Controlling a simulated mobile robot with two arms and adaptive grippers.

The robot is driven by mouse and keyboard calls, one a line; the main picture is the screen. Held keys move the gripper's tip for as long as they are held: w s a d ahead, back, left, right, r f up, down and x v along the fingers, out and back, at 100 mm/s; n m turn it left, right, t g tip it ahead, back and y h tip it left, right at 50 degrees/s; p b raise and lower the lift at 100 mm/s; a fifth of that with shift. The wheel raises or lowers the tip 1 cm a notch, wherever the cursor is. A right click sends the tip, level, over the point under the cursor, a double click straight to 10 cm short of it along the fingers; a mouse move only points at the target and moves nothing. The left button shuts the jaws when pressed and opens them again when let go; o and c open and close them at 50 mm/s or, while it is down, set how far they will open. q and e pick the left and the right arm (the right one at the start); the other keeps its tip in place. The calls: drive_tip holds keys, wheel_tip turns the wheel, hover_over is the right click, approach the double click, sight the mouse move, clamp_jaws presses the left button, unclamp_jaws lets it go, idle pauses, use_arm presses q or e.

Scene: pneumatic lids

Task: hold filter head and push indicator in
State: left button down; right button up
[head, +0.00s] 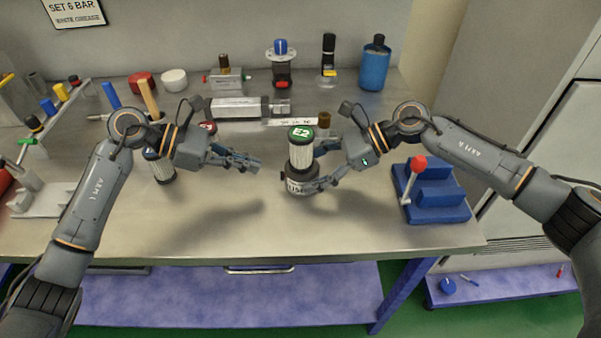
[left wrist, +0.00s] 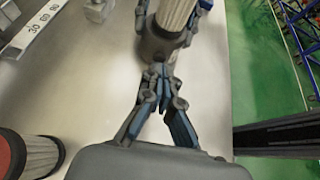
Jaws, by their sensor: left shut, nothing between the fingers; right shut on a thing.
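The filter head (head: 298,187) is a dark round body with partly hidden lettering. A white pleated cylinder with a green top marked E2 (head: 301,152) stands upright on it. My right gripper (head: 322,170) is shut on the dark body from the right. My left gripper (head: 256,164) is shut and empty, to the left of the filter head and apart from it. In the left wrist view, its closed fingertips (left wrist: 160,76) point at the dark body (left wrist: 158,44). I cannot make out the indicator. I cannot tell whether the filter head touches the bench.
A dark filter with a white cylinder (head: 161,169) stands behind my left arm. A blue fixture (head: 437,197) with a red-knobbed lever stands at the right. A grey cylinder (head: 238,108), a blue bottle (head: 374,66) and other parts line the back. The bench front is clear.

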use_arm(q)
drive_tip(key=shift+a, duration=0.1)
use_arm(e)
drive_tip(key=shift+d+f, duration=0.1)
drive_tip(key=shift+f, duration=0.1)
use_arm(q)
drive_tip(key=v, duration=1.2)
drive_tip(key=shift+s, duration=0.15)
use_arm(e)
drive_tip(key=o, duration=1.3)
drive_tip(key=shift+w, duration=0.1)
drive_tip(key=shift+c, duration=0.2)
drive_tip(key=shift+r, duration=0.2)
